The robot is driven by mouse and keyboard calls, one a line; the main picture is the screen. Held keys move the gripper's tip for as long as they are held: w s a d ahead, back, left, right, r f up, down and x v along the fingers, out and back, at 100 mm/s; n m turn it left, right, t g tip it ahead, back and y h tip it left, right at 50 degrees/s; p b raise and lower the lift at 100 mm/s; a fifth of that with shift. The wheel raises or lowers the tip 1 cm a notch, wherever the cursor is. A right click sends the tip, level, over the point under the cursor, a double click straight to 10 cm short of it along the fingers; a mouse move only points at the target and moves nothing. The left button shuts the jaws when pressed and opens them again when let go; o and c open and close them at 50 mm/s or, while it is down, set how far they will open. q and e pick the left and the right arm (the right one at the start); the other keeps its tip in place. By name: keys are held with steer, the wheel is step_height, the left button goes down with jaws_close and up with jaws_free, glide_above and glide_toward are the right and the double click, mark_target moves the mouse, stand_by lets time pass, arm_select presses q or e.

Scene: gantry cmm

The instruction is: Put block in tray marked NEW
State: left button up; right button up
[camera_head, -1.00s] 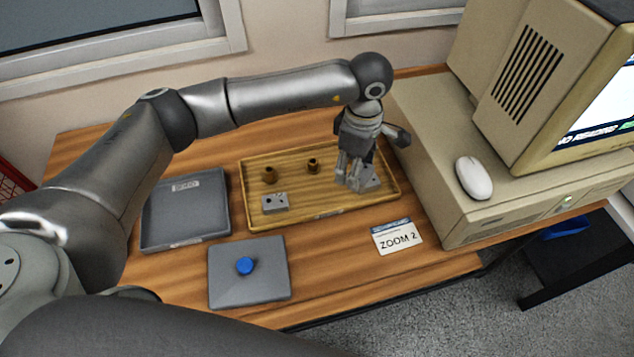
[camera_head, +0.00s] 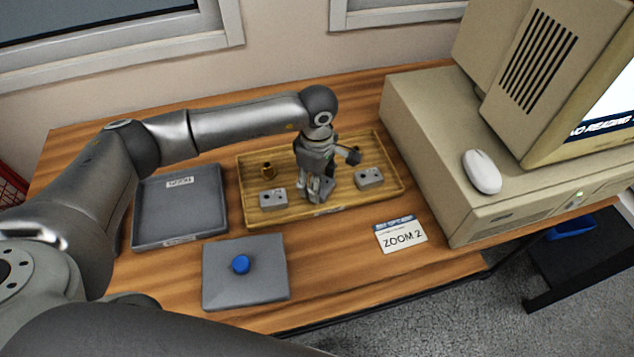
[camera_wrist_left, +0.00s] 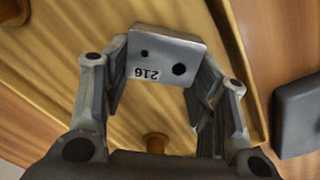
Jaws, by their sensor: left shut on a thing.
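My left gripper (camera_head: 318,192) is over the middle of the wooden tray (camera_head: 340,207) in the head view. In the left wrist view, its fingers (camera_wrist_left: 160,85) are shut on a grey block (camera_wrist_left: 165,50) with two dark holes and a label reading 216. The head view mostly hides this block behind the fingers. Two other grey blocks lie in the wooden tray, one at left (camera_head: 273,199) and one at right (camera_head: 369,178). A grey tray (camera_head: 150,225) at left looks empty; its labels are too small to read. I cannot read NEW anywhere. My right gripper is not in view.
A brass bushing (camera_head: 268,170) stands in the wooden tray; another shows partly behind my gripper (camera_head: 354,149). A grey plate with a blue knob (camera_head: 241,264) lies in front.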

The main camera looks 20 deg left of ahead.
arm_select(q)
steer(key=shift+r, duration=0.1)
steer(key=shift+f, duration=0.2)
steer(key=o, duration=1.1)
steer(key=shift+r, duration=0.1)
step_height(320, 180, up, 12)
steer(key=shift+r+b, duration=0.15)
steer(key=shift+b, duration=0.3)
